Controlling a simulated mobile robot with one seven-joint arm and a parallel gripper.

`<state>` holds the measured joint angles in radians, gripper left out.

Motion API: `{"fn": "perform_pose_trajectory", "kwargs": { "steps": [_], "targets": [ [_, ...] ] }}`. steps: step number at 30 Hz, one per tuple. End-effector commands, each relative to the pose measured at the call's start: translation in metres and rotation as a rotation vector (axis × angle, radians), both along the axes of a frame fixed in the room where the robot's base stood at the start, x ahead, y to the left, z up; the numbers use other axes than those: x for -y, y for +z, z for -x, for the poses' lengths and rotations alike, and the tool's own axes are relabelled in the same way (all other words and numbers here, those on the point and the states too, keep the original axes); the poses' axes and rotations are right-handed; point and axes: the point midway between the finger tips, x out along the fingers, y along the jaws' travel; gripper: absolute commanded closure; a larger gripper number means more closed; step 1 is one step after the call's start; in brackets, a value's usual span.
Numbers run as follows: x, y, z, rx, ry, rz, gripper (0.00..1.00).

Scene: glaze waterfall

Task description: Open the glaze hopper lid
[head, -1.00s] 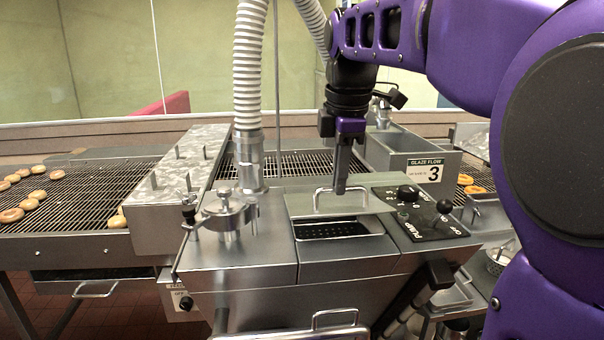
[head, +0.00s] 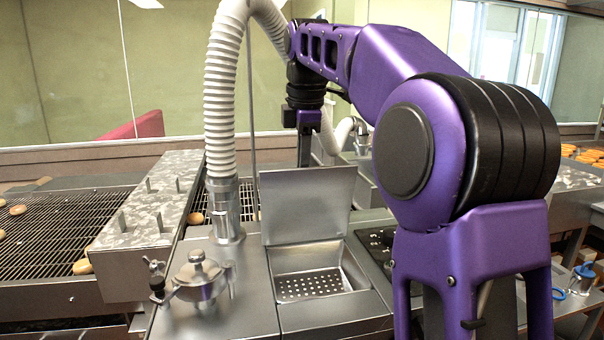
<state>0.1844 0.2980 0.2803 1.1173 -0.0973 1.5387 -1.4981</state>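The glaze hopper lid (head: 305,205) is a flat steel panel. It stands raised, close to upright, at the back edge of the hopper opening. The opening shows a perforated strainer plate (head: 310,287) inside. The lid's handle is hidden from this side. My gripper (head: 304,152) points down just behind the lid's top edge, with its fingertips near or partly behind that edge. I cannot tell whether it touches the lid, or whether its fingers are open or shut.
A ribbed white hose (head: 222,95) rises left of the opening, beside a clamped metal cap (head: 200,275). A control panel (head: 375,245) lies to the right, partly hidden by my arm. A wire conveyor (head: 60,235) with doughnuts is at far left.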

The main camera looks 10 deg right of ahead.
Motion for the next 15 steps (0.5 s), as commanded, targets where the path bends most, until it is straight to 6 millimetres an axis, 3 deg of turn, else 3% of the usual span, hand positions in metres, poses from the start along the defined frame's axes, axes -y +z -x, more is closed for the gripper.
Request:
{"fn": "perform_pose_trajectory", "kwargs": {
  "steps": [6, 15],
  "targets": [
    [0.000, -0.007, -0.034, -0.008, 0.002, -0.001, 1.00],
    [0.000, -0.014, -0.066, -0.003, 0.002, -0.001, 1.00]
  ]
}}
